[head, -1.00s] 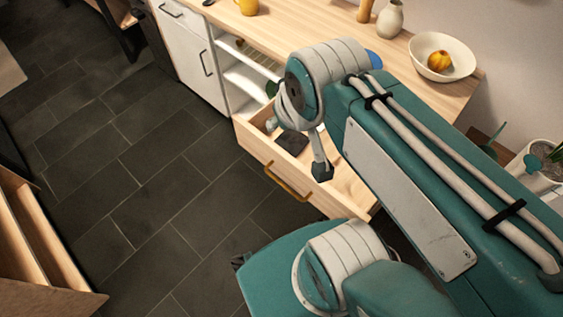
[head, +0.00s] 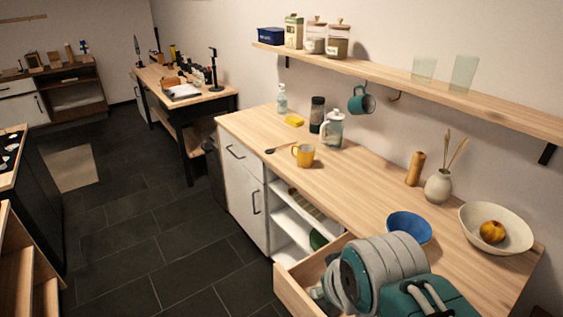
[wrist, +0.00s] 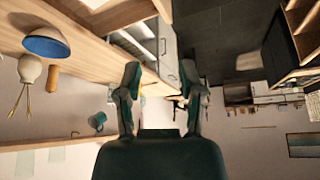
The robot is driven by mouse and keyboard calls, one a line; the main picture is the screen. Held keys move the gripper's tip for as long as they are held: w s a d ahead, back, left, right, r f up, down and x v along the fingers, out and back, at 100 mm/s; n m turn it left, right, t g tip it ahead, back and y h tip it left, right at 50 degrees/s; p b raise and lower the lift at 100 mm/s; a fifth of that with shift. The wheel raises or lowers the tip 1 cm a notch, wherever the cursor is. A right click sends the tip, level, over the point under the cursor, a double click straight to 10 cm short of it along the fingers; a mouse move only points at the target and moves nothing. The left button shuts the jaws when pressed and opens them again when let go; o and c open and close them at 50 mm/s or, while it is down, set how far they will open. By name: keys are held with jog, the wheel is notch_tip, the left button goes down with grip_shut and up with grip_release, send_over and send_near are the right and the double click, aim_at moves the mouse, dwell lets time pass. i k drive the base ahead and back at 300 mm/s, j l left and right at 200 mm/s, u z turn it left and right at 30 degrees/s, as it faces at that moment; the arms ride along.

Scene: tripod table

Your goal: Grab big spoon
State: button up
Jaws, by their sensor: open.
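A dark, spoon-shaped utensil (head: 283,149) lies on the wooden counter, left of the yellow mug (head: 304,155). It looks like the big spoon, but it is small in the head view. I cannot make it out in the wrist view. My gripper (wrist: 162,88) shows in the wrist view with its two dark teal fingers apart and nothing held between them. That view is upside down, with the counter and cabinet beyond the fingers. In the head view my arm is at the bottom, over the open drawer (head: 294,289), and hides most of its inside.
A shelf (head: 430,85) with a hanging teal mug (head: 361,100) runs above.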

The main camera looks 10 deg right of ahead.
aim_at(271, 150)
jog(key=i+j+u, duration=0.2)
jog(key=i+u, duration=0.15)
jog(key=i, duration=0.2)
jog(key=i+j+u, duration=0.1)
jog(key=i+u, duration=0.2)
jog(key=i, duration=0.25)
jog(key=i+j+z, duration=0.1)
jog(key=i+z, duration=0.25)
jog(key=i, duration=0.15)
jog(key=i+j+z, duration=0.35)
jog(key=i, duration=0.15)
jog(key=i+j+z, duration=0.1)
jog(key=z, duration=0.25)
jog(key=i+j+z, duration=0.2)
jog(key=z, duration=0.15)
jog(key=i+j+z, duration=0.35)
jog(key=k+l, duration=0.1)
